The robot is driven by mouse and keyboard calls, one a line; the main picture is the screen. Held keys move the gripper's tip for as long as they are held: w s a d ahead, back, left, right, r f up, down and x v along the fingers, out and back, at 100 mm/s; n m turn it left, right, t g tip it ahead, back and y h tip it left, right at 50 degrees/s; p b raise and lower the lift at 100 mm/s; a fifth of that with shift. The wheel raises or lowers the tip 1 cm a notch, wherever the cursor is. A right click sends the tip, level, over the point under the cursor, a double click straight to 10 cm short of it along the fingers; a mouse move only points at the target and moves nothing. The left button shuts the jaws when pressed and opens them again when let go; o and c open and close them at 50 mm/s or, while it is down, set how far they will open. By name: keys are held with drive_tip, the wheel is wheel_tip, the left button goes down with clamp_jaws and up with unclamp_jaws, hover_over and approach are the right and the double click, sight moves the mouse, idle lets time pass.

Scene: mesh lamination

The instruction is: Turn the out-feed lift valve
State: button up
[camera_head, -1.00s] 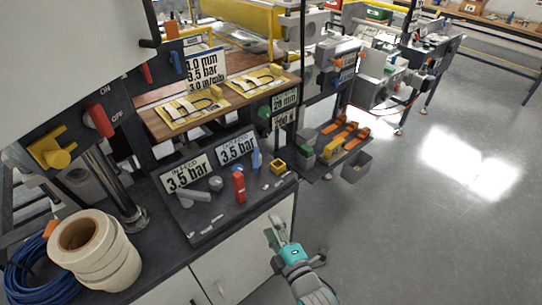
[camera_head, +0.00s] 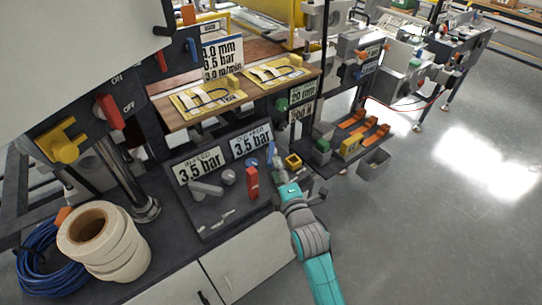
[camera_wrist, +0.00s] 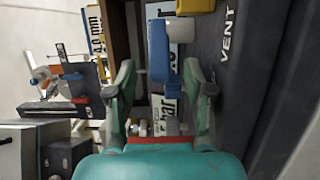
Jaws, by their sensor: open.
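The valve panel (camera_head: 205,222) carries two gauge plates. The out-feed plate (camera_head: 251,141) reads 3.5 bar, and a blue lever (camera_head: 270,151) stands at its right. My gripper (camera_head: 277,169) is at the panel's right side, close to this blue lever. In the wrist view my gripper (camera_wrist: 160,66) is open, with one finger on each side of the blue lever (camera_wrist: 158,50). I cannot tell whether the fingers touch it. A red handle (camera_head: 252,183) stands left of my gripper. My gripper partly hides the panel's right end.
The in-feed plate (camera_head: 197,165), a grey lever (camera_head: 206,189) and a grey knob (camera_head: 228,177) are further left on the panel. A wooden shelf (camera_head: 180,119) overhangs behind. Tape rolls (camera_head: 95,235) stand at left.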

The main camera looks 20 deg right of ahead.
sight(271, 156)
drive_tip(key=shift+w, duration=3.1)
drive_tip(key=shift+c, duration=0.2)
clamp_jaws()
